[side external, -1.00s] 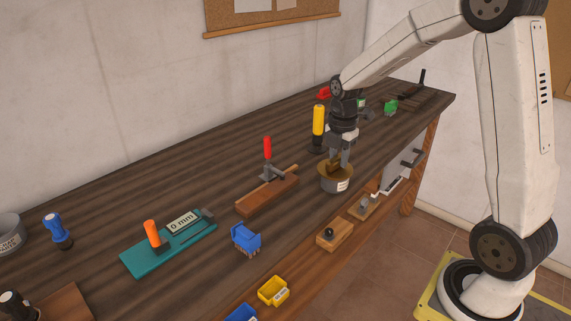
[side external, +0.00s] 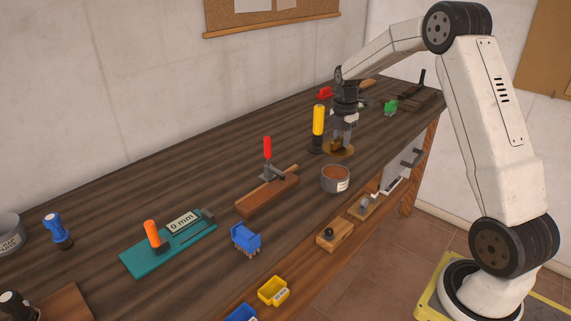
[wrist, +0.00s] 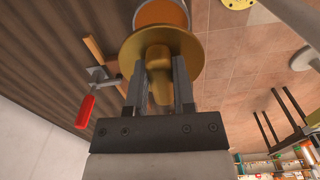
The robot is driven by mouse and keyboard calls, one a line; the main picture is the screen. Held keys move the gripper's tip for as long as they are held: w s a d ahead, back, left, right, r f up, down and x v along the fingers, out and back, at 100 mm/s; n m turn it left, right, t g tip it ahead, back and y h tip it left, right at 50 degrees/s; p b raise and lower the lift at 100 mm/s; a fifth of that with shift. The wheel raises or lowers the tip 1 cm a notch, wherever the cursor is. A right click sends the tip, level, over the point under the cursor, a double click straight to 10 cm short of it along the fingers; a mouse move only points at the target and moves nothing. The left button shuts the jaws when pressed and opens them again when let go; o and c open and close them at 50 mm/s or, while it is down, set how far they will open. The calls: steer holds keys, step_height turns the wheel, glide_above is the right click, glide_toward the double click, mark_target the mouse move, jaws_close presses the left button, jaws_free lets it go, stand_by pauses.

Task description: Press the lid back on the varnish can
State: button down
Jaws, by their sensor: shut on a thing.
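The varnish can (side external: 331,187) is a short grey tin with a white label, upright on the bench near its front edge. Its top is open and shows orange-brown varnish; part of the can (wrist: 162,13) shows at the top of the wrist view. The lid (side external: 349,152) is a round gold disc with a block-like grip on top. My gripper (side external: 342,141) is shut on that grip, and the lid is off the can, behind it in the side view. In the wrist view the lid (wrist: 128,48) partly covers the can. The lid's height above the bench is unclear.
A yellow-handled tool (side external: 318,122) stands just left of the lid. A red-handled clamp (side external: 267,150) on a wooden block lies left of the can. Bare bench lies between the can and the clamp.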

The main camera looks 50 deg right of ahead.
steer(key=shift+f, duration=0.2)
steer(key=shift+f, duration=3)
steer(key=shift+f, duration=0.15)
stand_by(0.3)
jaws_free()
stand_by(0.5)
steer(key=shift+r, duration=3.5)
